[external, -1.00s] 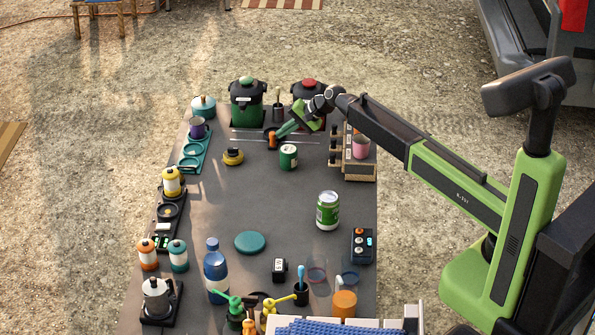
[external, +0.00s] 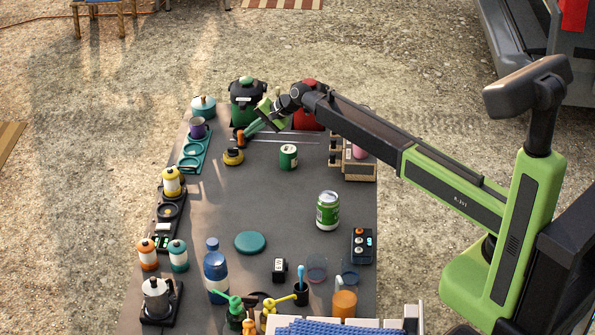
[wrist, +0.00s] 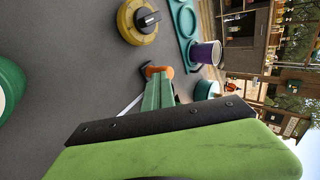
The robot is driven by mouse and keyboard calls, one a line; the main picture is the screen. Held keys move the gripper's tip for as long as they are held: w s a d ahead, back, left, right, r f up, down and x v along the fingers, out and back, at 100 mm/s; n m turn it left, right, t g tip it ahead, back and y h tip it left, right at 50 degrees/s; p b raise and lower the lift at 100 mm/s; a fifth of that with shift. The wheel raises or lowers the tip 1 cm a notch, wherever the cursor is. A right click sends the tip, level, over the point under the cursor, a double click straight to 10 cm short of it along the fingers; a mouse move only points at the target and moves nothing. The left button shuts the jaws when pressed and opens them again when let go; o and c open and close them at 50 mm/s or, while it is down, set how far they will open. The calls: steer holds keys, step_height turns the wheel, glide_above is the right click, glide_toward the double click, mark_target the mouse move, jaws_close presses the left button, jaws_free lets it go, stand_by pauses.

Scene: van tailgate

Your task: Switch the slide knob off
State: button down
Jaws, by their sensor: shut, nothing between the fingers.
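The orange slide knob (external: 240,137) stands at the left end of a thin pale rail (external: 290,142) at the back of the table. In the wrist view the knob (wrist: 160,71) shows just beyond my fingertips, on a dark base. My gripper (external: 247,131) is shut and empty, its teal fingers reaching down to the right side of the knob. The fingers (wrist: 159,90) also show in the wrist view, appearing to touch the knob; exact contact is hard to tell.
A yellow round item (external: 233,156) lies just in front of the knob. A purple mug (external: 197,128) on a teal rack stands to the left. Green (external: 247,103) and red-lidded pots stand behind. The middle of the table is mostly clear.

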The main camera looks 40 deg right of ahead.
steer(key=shift+s+d, duration=0.1)
steer(key=shift+s, duration=0.2)
steer(key=shift+s+d+r, duration=0.1)
steer(key=shift+s+d, duration=0.75)
steer(key=shift+s, duration=0.3)
steer(key=p+v, duration=0.7)
steer(key=v, duration=0.3)
steer(key=shift+s+d, duration=0.15)
steer(key=shift+d, duration=0.05)
